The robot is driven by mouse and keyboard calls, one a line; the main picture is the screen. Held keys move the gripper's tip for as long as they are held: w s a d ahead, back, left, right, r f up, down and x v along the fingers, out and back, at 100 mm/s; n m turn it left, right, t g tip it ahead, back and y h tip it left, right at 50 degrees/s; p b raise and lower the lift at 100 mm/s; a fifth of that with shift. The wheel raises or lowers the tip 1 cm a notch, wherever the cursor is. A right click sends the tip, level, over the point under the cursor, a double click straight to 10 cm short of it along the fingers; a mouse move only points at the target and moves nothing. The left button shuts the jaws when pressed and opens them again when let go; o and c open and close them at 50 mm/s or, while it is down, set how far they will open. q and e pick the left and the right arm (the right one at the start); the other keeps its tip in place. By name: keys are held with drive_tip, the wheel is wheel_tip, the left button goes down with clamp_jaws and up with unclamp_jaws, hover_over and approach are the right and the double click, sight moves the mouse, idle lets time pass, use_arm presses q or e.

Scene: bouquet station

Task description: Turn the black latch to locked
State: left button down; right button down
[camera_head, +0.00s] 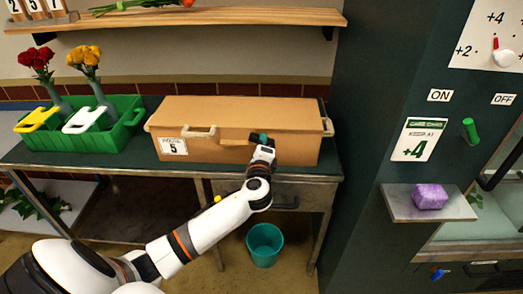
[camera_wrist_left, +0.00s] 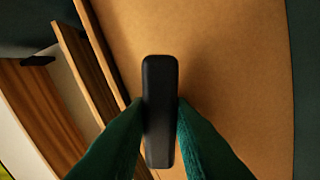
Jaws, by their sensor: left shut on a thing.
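The black latch (camera_wrist_left: 160,85) shows in the wrist view as a dark bar with rounded corners, standing lengthwise up and down in that picture. It sits against the tan front of the wooden chest (camera_head: 240,112), which is on the dark green table. My left gripper (camera_wrist_left: 160,130) has its green fingers shut on the latch, one on each side. In the head view, my left gripper (camera_head: 261,138) is at the chest's front, right of its middle, and the latch is hard to make out there. No lock marking is readable. My right gripper is not in view.
A green crate (camera_head: 128,131) with flowers in vases stands left of the chest. A wooden shelf (camera_head: 190,18) hangs above. A teal bucket (camera_head: 264,246) is on the floor below. A dark green cabinet with a ledge holding a purple block (camera_head: 430,196) stands at the right.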

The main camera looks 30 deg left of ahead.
use_arm(q)
drive_tip(key=shift+f+n+b, duration=0.1)
drive_tip(key=shift+n+b, duration=1.05)
drive_tip(key=shift+n, duration=0.65)
drive_tip(key=c, duration=1.3)
unclamp_jaws()
drive_tip(key=b+v, duration=0.1)
drive_tip(key=v, duration=1.1)
